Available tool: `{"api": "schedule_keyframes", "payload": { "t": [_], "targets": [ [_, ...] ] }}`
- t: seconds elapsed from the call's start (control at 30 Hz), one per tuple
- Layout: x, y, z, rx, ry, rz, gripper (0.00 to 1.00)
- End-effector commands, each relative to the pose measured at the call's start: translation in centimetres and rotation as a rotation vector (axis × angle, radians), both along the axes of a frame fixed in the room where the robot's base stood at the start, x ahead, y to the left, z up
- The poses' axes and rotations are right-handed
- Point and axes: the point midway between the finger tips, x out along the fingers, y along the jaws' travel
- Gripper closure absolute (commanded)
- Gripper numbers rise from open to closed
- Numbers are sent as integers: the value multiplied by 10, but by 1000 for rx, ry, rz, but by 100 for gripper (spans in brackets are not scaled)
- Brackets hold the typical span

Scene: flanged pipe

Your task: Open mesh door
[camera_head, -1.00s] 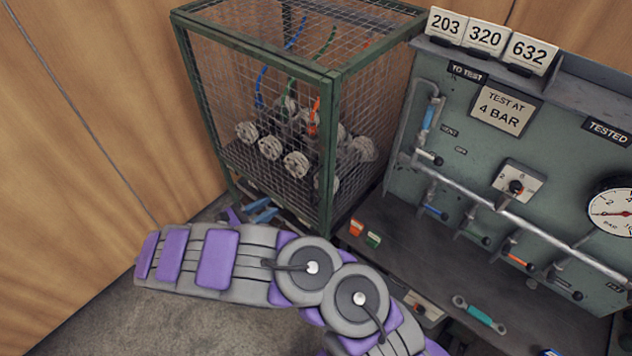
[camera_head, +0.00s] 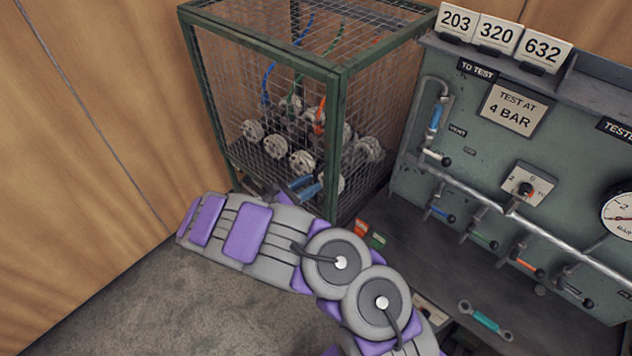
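The mesh door is part of a green-framed wire cage (camera_head: 337,140) at the upper middle. Its front mesh panel (camera_head: 225,90) is in its frame and looks shut. I cannot make out a handle or latch. My gripper (camera_head: 303,188), with blue fingers, shows just past my purple and grey forearm, in front of the lower part of the front panel. It is partly hidden by my arm. It looks close to the mesh, but I cannot tell whether it touches. The finger gap is too small to judge.
Inside the cage are several grey flanged parts (camera_head: 302,162) and blue, green and orange hoses. A green test panel (camera_head: 470,120) with pipes, valves and a gauge stands at the right. A wrench with a teal grip (camera_head: 486,321) lies on the bench. Wooden wall (camera_head: 90,120) at left.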

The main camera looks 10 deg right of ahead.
Motion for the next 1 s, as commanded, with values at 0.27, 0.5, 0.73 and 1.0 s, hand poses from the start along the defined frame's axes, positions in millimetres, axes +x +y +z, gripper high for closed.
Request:
{"api": "schedule_keyframes", "payload": {
  "t": [0.27, 0.5, 0.73, 1.0],
  "targets": [
    [12, -25, -1, 3, 1, 0, 66],
    [14, -29, -1, 3, 0, 1, 66],
    [13, -29, -1, 3, 1, 1, 78],
    [14, -28, -1, 2, 1, 2, 100]
  ]
}}
